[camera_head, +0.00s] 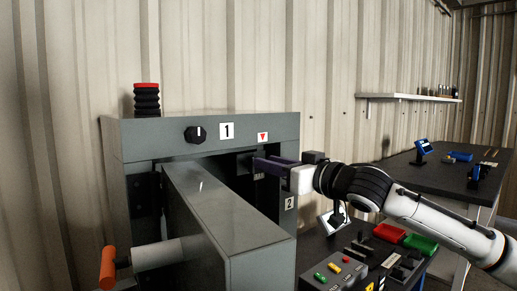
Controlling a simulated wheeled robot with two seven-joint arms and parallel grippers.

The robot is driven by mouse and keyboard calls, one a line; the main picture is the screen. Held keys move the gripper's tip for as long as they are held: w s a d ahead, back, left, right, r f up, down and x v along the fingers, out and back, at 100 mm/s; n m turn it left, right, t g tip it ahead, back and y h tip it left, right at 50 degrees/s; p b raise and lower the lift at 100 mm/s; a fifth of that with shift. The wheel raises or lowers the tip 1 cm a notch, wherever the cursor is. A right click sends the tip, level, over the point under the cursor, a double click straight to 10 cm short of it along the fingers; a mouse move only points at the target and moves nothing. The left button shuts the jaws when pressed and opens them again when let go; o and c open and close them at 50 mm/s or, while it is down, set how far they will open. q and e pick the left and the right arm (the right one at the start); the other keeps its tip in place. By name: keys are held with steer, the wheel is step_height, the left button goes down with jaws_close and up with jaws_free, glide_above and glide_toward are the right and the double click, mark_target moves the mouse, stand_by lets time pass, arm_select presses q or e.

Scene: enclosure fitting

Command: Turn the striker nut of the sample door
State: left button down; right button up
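The grey enclosure (155,138) stands left of centre, with a dark opening in its front. Its grey sample door (262,252) is swung out toward me, with an orange-ended handle (108,268) on its left. My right gripper (262,166) reaches in from the right, with its dark purple fingers at the right side of the opening. A small dark block (244,162) is just left of the fingertips; I cannot make out the striker nut there. I cannot tell whether the fingers are apart, or touching anything. My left gripper is out of view.
Labels "1" (227,131) and "2" (290,203) and a black knob (195,134) are on the enclosure front. A control box (340,270) with coloured buttons and red and green bins (390,232) (421,243) sit below my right arm. A dark table (435,172) stands behind.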

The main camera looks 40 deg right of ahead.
mark_target(249, 164)
steer(key=shift+w+a+p, duration=0.15)
steer(key=shift+w+p, duration=0.5)
steer(key=shift+w, duration=1.8)
jaws_close()
